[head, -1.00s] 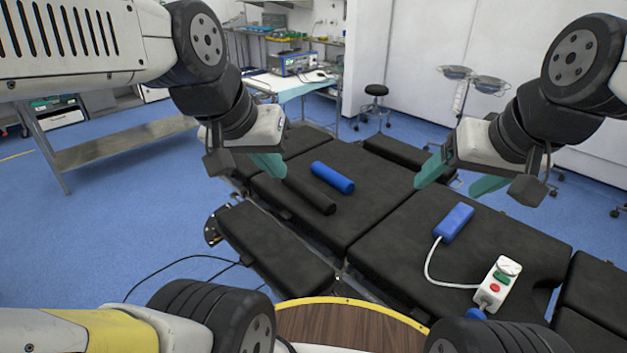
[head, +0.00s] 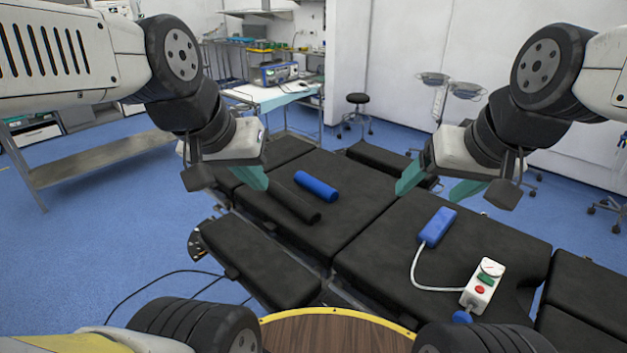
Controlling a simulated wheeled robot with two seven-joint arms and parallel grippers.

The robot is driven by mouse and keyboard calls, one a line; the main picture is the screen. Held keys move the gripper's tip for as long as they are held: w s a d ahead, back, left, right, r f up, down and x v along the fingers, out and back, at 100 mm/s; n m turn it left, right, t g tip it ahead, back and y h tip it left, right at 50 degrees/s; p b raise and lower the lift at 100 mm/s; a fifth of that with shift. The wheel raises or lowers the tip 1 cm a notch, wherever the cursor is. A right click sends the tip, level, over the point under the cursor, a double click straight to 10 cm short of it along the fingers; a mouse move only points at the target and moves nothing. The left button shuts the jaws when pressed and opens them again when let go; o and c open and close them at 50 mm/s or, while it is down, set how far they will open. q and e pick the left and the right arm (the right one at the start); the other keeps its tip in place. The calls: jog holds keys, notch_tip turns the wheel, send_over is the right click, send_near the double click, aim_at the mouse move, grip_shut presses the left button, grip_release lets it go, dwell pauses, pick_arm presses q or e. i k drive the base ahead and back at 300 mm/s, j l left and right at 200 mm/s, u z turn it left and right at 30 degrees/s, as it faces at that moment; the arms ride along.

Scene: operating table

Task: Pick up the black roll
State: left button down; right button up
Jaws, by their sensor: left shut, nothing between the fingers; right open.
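The black roll (head: 294,203) lies on the black operating table (head: 345,228), left of and nearly parallel to a blue roll (head: 316,186). Its far left end is close to my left gripper's fingers in the picture. My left gripper (head: 253,177) is shut and empty, with green fingers, above the table's left side near that end of the roll. I cannot tell whether it touches the roll. My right gripper (head: 436,187) is open and empty, above the table's right side, well away from the black roll.
A blue pad (head: 437,227) with a white tube and gauge unit (head: 483,285) lies on the near right of the table. A stool (head: 357,113) and a cart with a device (head: 280,73) stand behind. A metal bench (head: 105,155) is at left.

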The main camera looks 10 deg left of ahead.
aim_at(311, 216)
jog(key=j+u, duration=0.1)
jog(key=j, duration=0.3)
jog(key=i+j, duration=0.15)
jog(key=j, duration=0.2)
jog(key=i+j+u, duration=0.15)
jog(key=j, duration=0.25)
jog(key=i+j+u, duration=0.1)
jog(key=i+j, duration=0.2)
jog(key=j, duration=0.1)
